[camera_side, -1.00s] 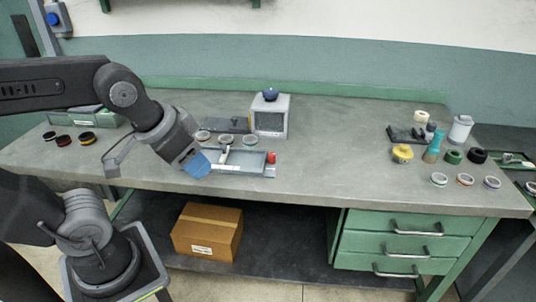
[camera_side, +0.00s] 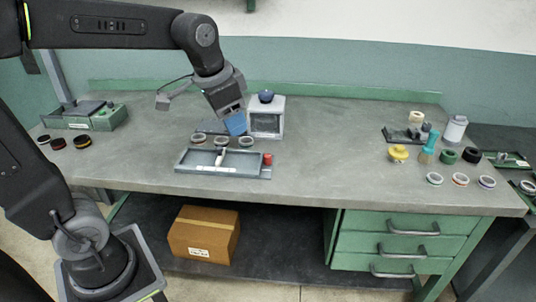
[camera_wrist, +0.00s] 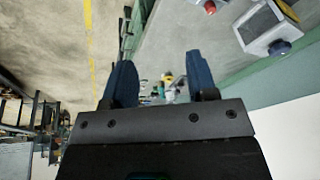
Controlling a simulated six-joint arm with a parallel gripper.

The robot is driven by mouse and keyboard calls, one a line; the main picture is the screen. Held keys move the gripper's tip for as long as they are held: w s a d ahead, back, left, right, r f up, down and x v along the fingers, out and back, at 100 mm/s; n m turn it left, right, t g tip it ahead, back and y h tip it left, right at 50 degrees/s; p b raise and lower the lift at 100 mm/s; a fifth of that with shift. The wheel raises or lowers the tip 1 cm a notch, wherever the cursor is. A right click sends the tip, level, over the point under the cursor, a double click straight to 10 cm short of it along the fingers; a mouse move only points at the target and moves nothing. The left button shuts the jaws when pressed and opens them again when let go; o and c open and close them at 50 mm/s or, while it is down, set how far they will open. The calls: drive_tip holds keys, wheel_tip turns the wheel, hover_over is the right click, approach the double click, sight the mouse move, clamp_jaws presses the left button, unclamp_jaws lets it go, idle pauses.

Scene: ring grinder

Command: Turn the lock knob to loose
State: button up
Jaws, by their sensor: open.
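A grey box-shaped unit (camera_side: 266,122) with a dark blue round knob (camera_side: 266,96) on top stands at the back of the bench. In front of it is a grey tray-like fixture (camera_side: 190,163) with a red knob (camera_side: 267,159) at its right end. I cannot tell which knob is the lock knob, or its setting. My gripper (camera_side: 235,124), with blue fingers, hangs just left of the box, above the bench and apart from both knobs. In the wrist view my gripper (camera_wrist: 160,82) is open and empty; the red knob (camera_wrist: 209,7) and blue knob (camera_wrist: 279,47) show at upper right.
Several rings, one of them (camera_side: 198,139), lie behind the tray. A green fixture (camera_side: 105,117) and dark rings (camera_side: 82,142) are at left. A yellow part (camera_side: 398,152), a white bottle (camera_side: 455,129) and more rings stand at right. The bench middle, right of the red knob, is clear.

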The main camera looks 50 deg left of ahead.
drive_tip(key=w+a+f+m+g, duration=0.25)
drive_tip(key=w+a, duration=0.25)
drive_tip(key=w, duration=0.5)
drive_tip(key=m+g, duration=0.1)
drive_tip(key=m, duration=0.1)
hover_over(268, 155)
wheel_tip(268, 155, down, 8)
wheel_tip(268, 155, down, 13)
drive_tip(key=shift+r, duration=0.1)
drive_tip(key=shift+c, duration=0.2)
drive_tip(key=c, duration=0.9)
